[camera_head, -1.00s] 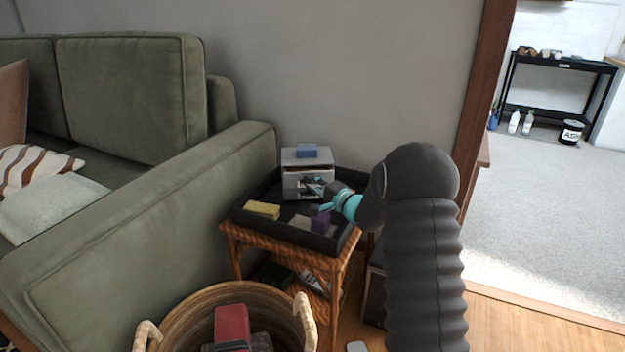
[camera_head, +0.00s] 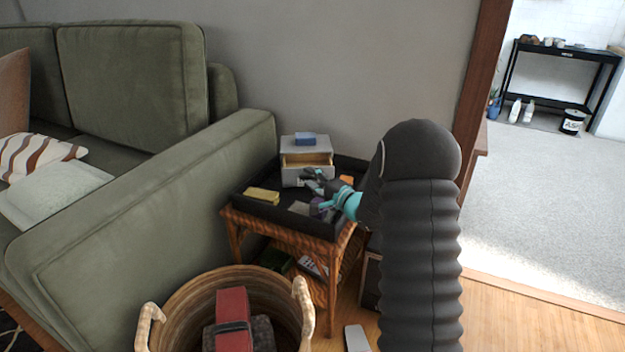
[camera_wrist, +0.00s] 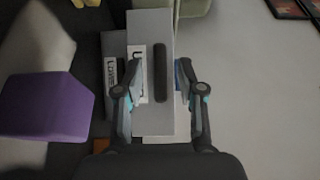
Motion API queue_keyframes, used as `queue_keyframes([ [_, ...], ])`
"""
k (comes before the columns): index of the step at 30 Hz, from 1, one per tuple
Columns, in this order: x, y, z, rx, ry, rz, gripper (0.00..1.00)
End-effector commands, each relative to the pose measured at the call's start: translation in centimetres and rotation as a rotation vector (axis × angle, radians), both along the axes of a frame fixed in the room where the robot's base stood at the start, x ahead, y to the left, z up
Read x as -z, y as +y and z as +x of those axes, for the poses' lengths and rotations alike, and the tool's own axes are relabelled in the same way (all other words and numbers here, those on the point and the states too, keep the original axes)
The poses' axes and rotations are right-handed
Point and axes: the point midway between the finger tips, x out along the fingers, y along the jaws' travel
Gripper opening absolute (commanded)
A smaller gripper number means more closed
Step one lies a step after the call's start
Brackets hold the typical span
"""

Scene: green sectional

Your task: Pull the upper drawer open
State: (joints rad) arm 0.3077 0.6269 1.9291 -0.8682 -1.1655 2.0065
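A small grey drawer unit (camera_head: 318,145) stands in a black tray on the wicker side table. Its upper drawer (camera_head: 307,160) is pulled out, and its pale wooden inside shows. My gripper (camera_head: 313,178) is in front of the drawer. In the wrist view, the upper drawer front (camera_wrist: 150,118) fills the middle, with a dark bar handle (camera_wrist: 161,73) and a partly covered label. My gripper's fingers (camera_wrist: 161,88) are spread on either side of the handle, with gaps showing between. The lower drawer's label (camera_wrist: 110,73) is partly visible to the left.
A blue block (camera_head: 305,139) lies on top of the unit. A yellow block (camera_head: 262,196) and a purple block (camera_head: 317,206), also in the wrist view (camera_wrist: 45,106), lie in the black tray (camera_head: 285,222). The sofa arm (camera_head: 200,190) borders the table's left; a basket (camera_head: 180,315) stands in front.

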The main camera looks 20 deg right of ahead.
Motion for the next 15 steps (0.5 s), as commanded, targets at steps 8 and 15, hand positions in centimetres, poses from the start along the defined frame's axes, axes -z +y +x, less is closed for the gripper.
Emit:
queue_keyframes([
  [8, -0.1, -1.0, -1.7, 0.002, 0.001, 0.000, 0.39],
  [15, 0.0, -3.1, -5.9, 0.004, 0.001, 0.000, 0.39],
])
